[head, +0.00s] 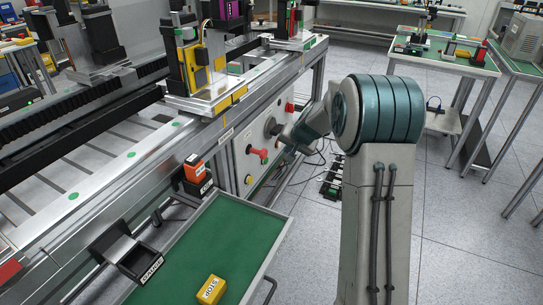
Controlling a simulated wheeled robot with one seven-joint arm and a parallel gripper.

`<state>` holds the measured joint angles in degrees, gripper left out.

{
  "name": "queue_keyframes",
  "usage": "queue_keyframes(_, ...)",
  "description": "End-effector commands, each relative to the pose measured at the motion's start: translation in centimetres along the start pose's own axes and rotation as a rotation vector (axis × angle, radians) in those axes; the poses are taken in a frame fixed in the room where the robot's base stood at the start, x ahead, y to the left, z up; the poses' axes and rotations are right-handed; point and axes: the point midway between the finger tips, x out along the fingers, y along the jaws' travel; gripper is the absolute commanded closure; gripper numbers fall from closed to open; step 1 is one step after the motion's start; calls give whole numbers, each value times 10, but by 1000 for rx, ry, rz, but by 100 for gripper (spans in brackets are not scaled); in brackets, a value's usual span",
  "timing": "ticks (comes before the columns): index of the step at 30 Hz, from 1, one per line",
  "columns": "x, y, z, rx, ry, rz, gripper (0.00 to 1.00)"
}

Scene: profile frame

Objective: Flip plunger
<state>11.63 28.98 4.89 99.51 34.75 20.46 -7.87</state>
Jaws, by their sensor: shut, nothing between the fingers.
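A red plunger-like knob (258,154) sticks out from the pale panel on the side of the metal profile frame. It is the likeliest plunger, but it is small and I cannot read its position. My gripper (276,130) is at the end of my arm, near the panel, above and to the right of the red knob. Its fingers are small and dark here, look closed, and hold nothing. I cannot tell whether they touch the panel.
The profile frame (150,150) fills the left. A green-topped tray table (190,250) with a yellow STOP block (211,290) stands in front. An orange block (194,168) sits by the rail.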

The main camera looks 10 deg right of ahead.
Motion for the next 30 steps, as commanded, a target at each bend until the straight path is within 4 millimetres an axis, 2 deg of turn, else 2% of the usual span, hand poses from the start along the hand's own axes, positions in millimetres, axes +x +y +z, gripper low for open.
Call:
queue_keyframes(5,5,1,0,0,-1,1,100)
queue_keyframes(8,17,1,1,1,-2,2,100)
queue_keyframes(22,105,1,2,-1,-3,1,100)
queue_keyframes(24,106,-13,1,-5,-1,-1,100)
queue_keyframes(30,116,-30,1,-3,-1,0,100)
